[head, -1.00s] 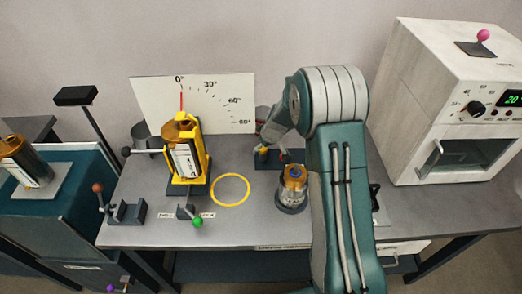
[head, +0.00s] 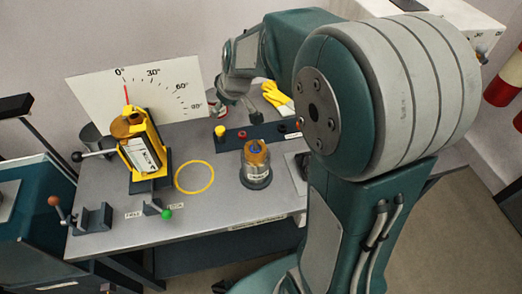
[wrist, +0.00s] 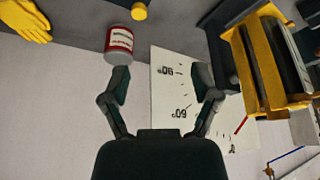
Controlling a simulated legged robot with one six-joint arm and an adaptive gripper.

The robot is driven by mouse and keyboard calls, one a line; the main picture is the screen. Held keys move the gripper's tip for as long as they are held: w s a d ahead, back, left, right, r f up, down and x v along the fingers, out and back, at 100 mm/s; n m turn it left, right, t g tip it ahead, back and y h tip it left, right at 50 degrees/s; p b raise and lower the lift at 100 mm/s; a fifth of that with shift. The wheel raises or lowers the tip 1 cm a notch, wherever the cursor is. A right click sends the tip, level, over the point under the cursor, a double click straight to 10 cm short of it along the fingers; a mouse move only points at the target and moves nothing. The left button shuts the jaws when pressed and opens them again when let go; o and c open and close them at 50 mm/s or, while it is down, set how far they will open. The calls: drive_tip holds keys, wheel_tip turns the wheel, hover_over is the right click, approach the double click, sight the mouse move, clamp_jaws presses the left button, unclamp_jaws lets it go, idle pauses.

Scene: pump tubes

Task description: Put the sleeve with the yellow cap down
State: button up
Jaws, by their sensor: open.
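The yellow cap (head: 220,131) shows at the left end of a dark rack strip (head: 233,141) on the bench. Its sleeve is mostly hidden, and the cap appears upright and seated there. A yellow cap also shows at the top edge of the wrist view (wrist: 139,11). My gripper (head: 240,110) is above and behind the rack, apart from the cap. In the wrist view my gripper (wrist: 162,82) has its fingers wide apart with nothing between them.
An amber-topped jar (head: 256,158) stands in front of the rack. A yellow cradle (head: 149,160) holds a cylinder before the angle board (head: 150,88). A yellow ring (head: 195,190) marks clear bench.

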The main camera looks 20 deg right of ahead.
drive_tip(key=s+r+m+h, duration=0.1)
drive_tip(key=s+r, duration=0.3)
drive_tip(key=s, duration=0.8)
drive_tip(key=s+r+m+t, duration=0.1)
drive_tip(key=s+r+m, duration=0.2)
drive_tip(key=s, duration=0.9)
drive_tip(key=shift+a+r+h, duration=0.15)
drive_tip(key=shift+r+h, duration=0.25)
